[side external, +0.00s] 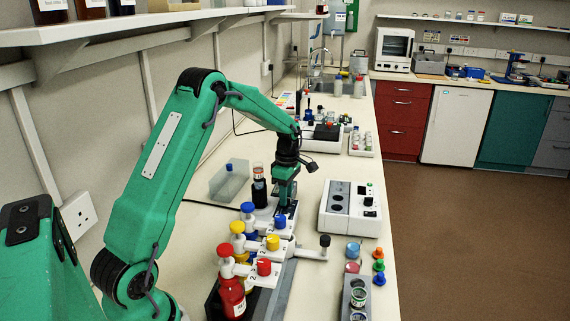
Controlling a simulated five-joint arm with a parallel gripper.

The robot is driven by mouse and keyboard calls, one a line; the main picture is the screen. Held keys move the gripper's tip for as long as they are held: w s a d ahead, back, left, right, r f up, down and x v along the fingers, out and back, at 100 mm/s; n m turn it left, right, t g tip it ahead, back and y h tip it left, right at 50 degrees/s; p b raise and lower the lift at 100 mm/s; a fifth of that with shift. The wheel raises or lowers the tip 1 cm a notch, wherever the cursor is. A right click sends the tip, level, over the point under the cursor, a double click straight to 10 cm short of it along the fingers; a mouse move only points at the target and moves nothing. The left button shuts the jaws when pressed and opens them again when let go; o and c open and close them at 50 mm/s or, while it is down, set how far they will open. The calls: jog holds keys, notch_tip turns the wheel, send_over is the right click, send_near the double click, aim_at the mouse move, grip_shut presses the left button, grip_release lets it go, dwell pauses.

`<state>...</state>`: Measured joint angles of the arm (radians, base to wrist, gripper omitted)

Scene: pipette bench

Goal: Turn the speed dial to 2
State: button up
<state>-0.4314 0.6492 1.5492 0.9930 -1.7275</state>
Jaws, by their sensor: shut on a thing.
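My gripper (286,206) points down at the far end of a row of white units with coloured knobs. Nearer in the row are a yellow knob (272,242) and a red knob (264,267), each on a white plate with small marks. I cannot read a speed label or what number the held knob points to. A white control box (338,221) with black knobs stands to the right, apart from my gripper.
Bottles with blue (248,208), yellow (237,227) and red (225,250) caps stand close on the left of the row. A dark bottle (259,188) and a clear bin (229,182) are behind. Small coloured parts (379,266) lie at the right edge.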

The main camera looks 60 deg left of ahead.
jog(key=o, duration=1)
jog(key=shift+r, duration=0.15)
jog(key=shift+w+a+r, duration=0.1)
jog(key=shift+r, duration=1.8)
jog(key=shift+w+a+r, duration=0.1)
jog(key=shift+r, duration=1.8)
